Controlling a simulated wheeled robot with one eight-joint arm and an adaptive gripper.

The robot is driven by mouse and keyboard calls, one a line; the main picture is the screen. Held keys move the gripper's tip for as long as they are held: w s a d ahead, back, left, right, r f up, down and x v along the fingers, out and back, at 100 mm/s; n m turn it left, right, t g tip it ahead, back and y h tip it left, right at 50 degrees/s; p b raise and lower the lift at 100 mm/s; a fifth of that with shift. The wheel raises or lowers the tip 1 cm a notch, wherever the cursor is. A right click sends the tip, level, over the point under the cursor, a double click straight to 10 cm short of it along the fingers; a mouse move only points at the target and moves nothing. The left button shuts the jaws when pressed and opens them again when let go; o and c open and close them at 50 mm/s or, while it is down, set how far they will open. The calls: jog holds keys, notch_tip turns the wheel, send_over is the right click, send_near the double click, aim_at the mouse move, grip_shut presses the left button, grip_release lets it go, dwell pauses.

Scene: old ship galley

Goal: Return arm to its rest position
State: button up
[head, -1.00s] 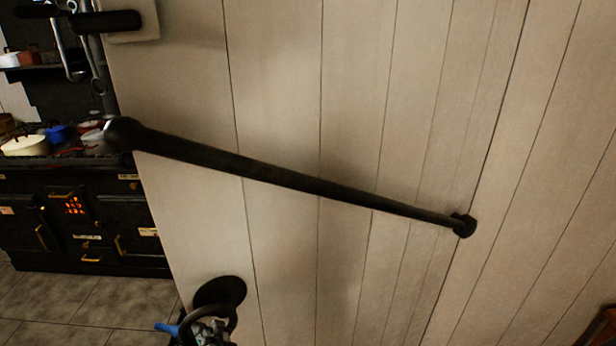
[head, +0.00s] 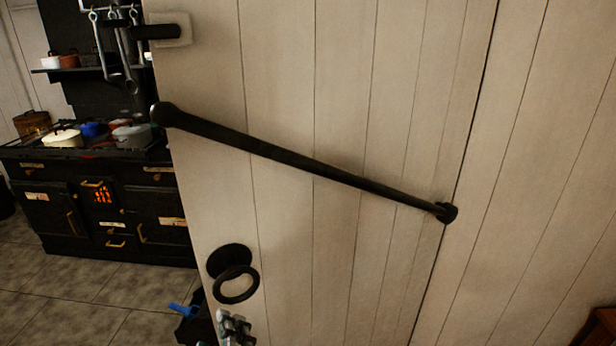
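My gripper (head: 234,328) shows at the bottom edge as a small grey metal piece, mostly cut off by the frame. It is just below the black ring handle (head: 237,285) of the pale plank door (head: 300,230). A gap shows between ring and gripper, and the ring hangs free from its round black plate. The fingertips cannot be made out, so I cannot tell whether the gripper is open or shut. The rest of my arm is out of view.
A long black bar (head: 310,165) slopes across the door. Past the door's left edge stand a black stove (head: 110,205) with pots and a tiled floor (head: 75,290). A dark thing with a blue part (head: 184,311) is low by that edge. Brown wood (head: 598,328) shows bottom right.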

jog(key=w+d+f+m+g+h, duration=0.2)
jog(key=w+d+m+h, duration=0.3)
jog(key=d, duration=0.7)
jog(key=s+d+r+m+g, duration=0.2)
jog(key=d+m, duration=0.7)
jog(key=d, duration=1.1)
jog(key=shift+d+g, duration=0.35)
jog(key=shift+g, duration=0.95)
